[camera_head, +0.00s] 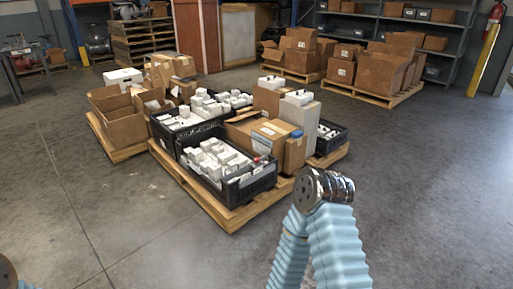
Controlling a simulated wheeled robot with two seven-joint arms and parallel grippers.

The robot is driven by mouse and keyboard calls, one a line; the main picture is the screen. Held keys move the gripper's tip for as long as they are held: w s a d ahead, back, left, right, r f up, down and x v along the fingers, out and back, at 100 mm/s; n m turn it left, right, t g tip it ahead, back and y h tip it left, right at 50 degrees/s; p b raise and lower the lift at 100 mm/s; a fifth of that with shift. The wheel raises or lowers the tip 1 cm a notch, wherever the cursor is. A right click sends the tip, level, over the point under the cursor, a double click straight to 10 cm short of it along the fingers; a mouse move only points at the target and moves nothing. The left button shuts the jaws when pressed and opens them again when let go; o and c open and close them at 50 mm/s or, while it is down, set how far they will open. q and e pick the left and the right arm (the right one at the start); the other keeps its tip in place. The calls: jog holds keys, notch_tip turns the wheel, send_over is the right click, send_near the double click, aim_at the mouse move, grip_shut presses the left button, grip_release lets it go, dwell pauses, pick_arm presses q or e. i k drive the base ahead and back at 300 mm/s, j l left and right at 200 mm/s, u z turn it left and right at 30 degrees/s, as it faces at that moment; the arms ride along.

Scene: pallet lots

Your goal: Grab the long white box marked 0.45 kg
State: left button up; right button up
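Many small white boxes stand in black crates on a wooden pallet (222,217) in the middle of the head view. The front crate (232,193) holds several white boxes (212,158), some of them longer than others. A second crate (163,137) behind it holds more white boxes (208,104). The weight marks are too small to read, so I cannot tell which box is the 0.45 kg one. A dark joint (324,187) of my arm, with light blue sleeves, shows in front of the pallet's right side. Neither of my grippers is in view.
Cardboard boxes (270,132) and a tall grey-white box (299,112) stand beside the crates. A smaller black crate (329,137) is at the right. An open carton (118,118) is at the left. Loaded pallets and shelves (455,32) stand behind. The front floor is clear.

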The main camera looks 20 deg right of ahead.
aim_at(227, 156)
jog(key=i+z, duration=0.2)
jog(key=z, duration=0.15)
jog(key=i+j+z, duration=0.2)
jog(key=z, duration=0.2)
jog(key=i+j+z, duration=0.2)
jog(key=z, duration=0.15)
jog(key=i+j+z, duration=0.2)
jog(key=i+j, duration=0.2)
jog(key=j, duration=0.25)
jog(key=i+j+z, duration=0.1)
jog(key=j, duration=0.25)
jog(key=i+j+z, duration=0.15)
jog(key=j, duration=0.25)
jog(key=i+j+z, duration=0.1)
jog(key=i+j, duration=0.2)
jog(key=i+j+z, duration=0.1)
jog(key=j, duration=0.35)
jog(key=i+j+z, duration=0.1)
jog(key=j, duration=0.3)
jog(key=i+j, duration=0.1)
jog(key=j, duration=0.25)
jog(key=i+j, duration=0.15)
jog(key=j, duration=0.2)
jog(key=i+j, duration=0.1)
jog(key=j, duration=0.3)
jog(key=i+j, duration=0.15)
jog(key=j, duration=0.2)
